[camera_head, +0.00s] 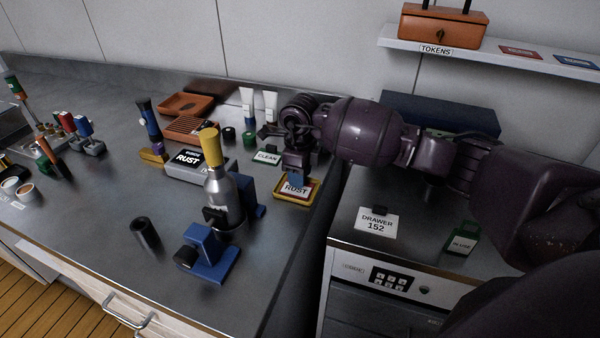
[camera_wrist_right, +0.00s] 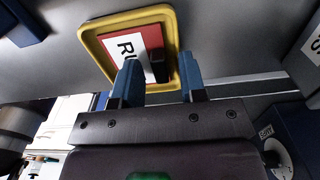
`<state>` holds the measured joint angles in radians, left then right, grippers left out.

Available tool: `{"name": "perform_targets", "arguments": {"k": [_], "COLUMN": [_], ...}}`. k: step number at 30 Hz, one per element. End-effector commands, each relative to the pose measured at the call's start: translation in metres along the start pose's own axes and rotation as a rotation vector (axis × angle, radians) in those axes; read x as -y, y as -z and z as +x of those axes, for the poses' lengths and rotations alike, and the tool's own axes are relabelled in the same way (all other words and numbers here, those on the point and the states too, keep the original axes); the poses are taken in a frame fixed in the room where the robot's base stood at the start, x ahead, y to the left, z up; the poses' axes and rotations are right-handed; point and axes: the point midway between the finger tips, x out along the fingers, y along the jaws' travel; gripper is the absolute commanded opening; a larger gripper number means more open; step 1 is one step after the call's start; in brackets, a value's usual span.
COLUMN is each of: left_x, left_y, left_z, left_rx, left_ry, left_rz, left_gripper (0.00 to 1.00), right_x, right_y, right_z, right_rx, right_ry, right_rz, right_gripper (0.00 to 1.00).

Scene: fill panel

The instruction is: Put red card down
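The red card (camera_head: 296,190) is a white label reading "RUST" with a red edge. It lies in a small yellow-rimmed tray (camera_head: 292,204) near the right end of the steel bench. My right gripper (camera_head: 296,180) is just above it. In the right wrist view the card (camera_wrist_right: 128,46) lies inside the tray's yellow rim (camera_wrist_right: 89,46), with a dark block on it (camera_wrist_right: 157,66). The blue fingers of my right gripper (camera_wrist_right: 160,84) stand apart, with gaps on both sides of the block. My left gripper is not in view.
A green "CLEAN" card (camera_head: 267,157) is left of the tray. A yellow-capped bottle (camera_head: 223,190) and blue stand (camera_head: 210,255) are nearer. A lower cabinet with a "DRAWER 152" card (camera_head: 377,223) is right. A shelf (camera_head: 480,57) is above.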

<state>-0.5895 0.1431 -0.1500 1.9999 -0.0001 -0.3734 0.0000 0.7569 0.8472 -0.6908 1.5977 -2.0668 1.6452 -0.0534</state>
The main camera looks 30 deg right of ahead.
Motion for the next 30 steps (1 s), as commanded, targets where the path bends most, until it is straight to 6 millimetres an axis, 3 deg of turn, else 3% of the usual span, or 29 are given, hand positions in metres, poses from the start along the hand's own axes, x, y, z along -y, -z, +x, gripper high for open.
{"name": "perform_targets", "arguments": {"k": [10, 24, 30], "left_x": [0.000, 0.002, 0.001], "left_y": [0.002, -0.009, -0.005], "left_z": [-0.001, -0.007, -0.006], "left_rx": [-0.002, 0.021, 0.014], "left_ry": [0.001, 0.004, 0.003], "left_rz": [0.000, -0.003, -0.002], "left_gripper": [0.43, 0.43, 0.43], "right_x": [0.001, 0.001, 0.000], "right_y": [0.000, 0.000, 0.000], "right_z": [-0.013, -0.097, -0.118], "right_rx": [0.002, 0.001, 0.000], "right_ry": [0.002, 0.003, 0.001], "right_rz": [0.000, 0.000, 0.000], "right_gripper": [0.39, 0.39, 0.39]}}
